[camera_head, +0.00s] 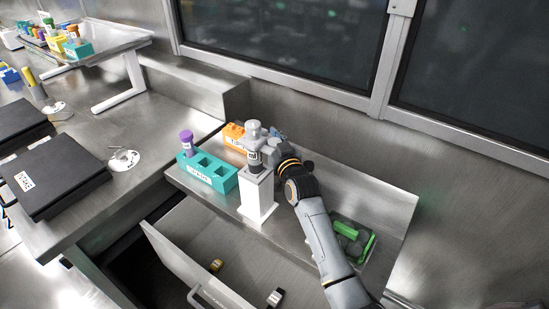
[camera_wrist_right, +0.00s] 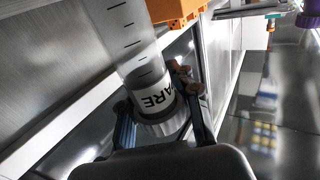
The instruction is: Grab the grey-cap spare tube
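The grey-cap spare tube (camera_wrist_right: 154,97) has a clear graduated body and a white label on which "ARE" reads upside down in the right wrist view. Its ribbed grey cap (camera_wrist_right: 165,126) lies near my palm. My right gripper (camera_wrist_right: 155,112) has one finger along each side of the cap and label end, apparently closed against it. In the head view, my right gripper (camera_head: 268,150) is at the top of a white stand (camera_head: 257,196), where the labelled end shows; the fingers partly hide the tube there. Whether the tube's lower end sits in the stand is unclear. My left gripper is not in view.
A teal rack (camera_head: 222,181) with a purple-capped tube (camera_head: 187,142) stands left of the stand. An orange rack (camera_head: 233,134) is close behind. A green tray (camera_head: 352,238) lies to the right. An open drawer (camera_head: 190,250) is below the ledge, and a window wall rises behind.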

